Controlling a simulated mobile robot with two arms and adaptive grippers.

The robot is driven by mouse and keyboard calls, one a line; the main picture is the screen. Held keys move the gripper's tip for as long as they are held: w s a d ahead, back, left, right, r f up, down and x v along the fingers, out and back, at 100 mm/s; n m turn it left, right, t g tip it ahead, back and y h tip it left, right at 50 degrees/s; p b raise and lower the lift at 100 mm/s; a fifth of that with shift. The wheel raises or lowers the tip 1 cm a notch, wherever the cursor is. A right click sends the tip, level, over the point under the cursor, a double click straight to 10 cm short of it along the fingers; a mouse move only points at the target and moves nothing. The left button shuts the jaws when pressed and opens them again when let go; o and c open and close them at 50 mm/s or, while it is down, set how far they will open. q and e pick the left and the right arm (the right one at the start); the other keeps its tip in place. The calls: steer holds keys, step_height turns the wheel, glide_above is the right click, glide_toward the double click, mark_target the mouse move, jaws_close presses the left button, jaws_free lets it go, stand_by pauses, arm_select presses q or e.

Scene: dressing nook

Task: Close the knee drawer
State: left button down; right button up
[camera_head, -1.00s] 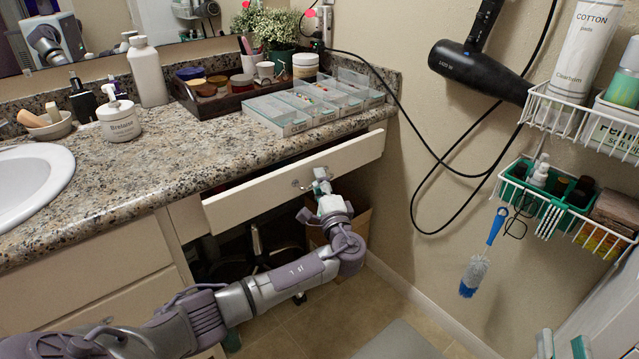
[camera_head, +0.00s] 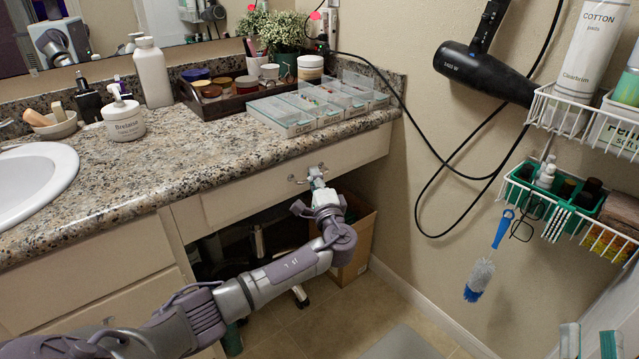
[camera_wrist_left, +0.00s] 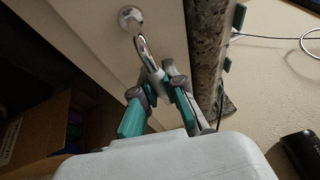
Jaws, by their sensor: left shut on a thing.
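The knee drawer (camera_head: 245,199) is the cream front under the granite counter in the head view. It sits flush or nearly flush under the counter edge, with no open gap that I can see. My left gripper (camera_head: 315,176) is shut on the metal drawer handle (camera_head: 296,179) near the drawer's right half. In the left wrist view, the teal-padded fingers of the left gripper (camera_wrist_left: 158,90) close around the curved handle (camera_wrist_left: 143,48) against the drawer front (camera_wrist_left: 85,35). My right gripper (camera_head: 589,345) shows only its separated teal fingertips at the bottom right, open and empty.
The counter (camera_head: 170,150) carries clear organizer boxes (camera_head: 287,117), a dark tray of jars and a pump bottle. A cardboard box (camera_head: 358,245) stands in the knee space. Wire baskets (camera_head: 560,205), a hair dryer (camera_head: 480,72) and its cord are on the right wall.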

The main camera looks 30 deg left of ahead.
arm_select(q)
steer(key=c, duration=1.7)
jaws_free()
steer(key=shift+a, duration=0.2)
steer(key=o, duration=0.5)
steer(key=shift+w, duration=0.1)
steer(key=v, duration=1.2)
steer(key=shift+f, duration=0.15)
